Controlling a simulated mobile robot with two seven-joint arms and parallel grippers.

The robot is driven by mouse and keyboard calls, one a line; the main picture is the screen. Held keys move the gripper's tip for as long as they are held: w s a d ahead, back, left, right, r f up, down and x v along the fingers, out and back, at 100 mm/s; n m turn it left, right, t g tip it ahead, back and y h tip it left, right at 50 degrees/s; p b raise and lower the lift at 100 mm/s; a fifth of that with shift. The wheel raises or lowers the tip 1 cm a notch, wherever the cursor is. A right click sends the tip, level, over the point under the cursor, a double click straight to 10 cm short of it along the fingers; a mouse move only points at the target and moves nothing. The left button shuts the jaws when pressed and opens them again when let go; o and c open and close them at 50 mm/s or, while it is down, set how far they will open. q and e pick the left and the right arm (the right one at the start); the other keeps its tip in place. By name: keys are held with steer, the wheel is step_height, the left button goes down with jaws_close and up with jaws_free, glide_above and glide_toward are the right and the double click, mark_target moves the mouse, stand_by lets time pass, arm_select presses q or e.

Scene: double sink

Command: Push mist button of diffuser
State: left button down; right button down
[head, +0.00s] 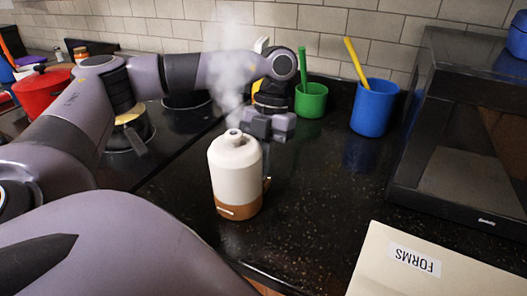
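The diffuser (236,168) stands upright on the black counter, with a white bottle-shaped body and a brown base. Pale mist rises from its top opening. A small light strip shows low on the front of the base, and a small brown piece sticks out at its right side; I cannot tell which part is the mist button. My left gripper (270,126) is behind and slightly right of the diffuser's top, pointing down. Its fingers look close together, but the gap is unclear. Whether it touches the diffuser cannot be told. My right gripper is not in view.
Behind stand a green cup (311,101) and a blue cup (374,108). A dark glass-fronted appliance (465,130) is at the right. A folder marked FORMS (430,268) lies front right. A stovetop with a red pot (42,92) is at the left. The counter right of the diffuser is clear.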

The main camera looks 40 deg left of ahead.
arm_select(q)
steer(key=shift+f, duration=0.1)
steer(key=shift+d+f+b, duration=0.1)
steer(key=shift+f+b, duration=0.2)
steer(key=shift+f, duration=0.55)
steer(key=shift+s+f, duration=0.1)
steer(key=shift+s, duration=0.05)
steer(key=d+p+v, duration=0.1)
steer(key=p+v, duration=0.6)
steer(key=v, duration=0.2)
steer(key=shift+a+r, duration=0.2)
steer(key=shift+a, duration=0.25)
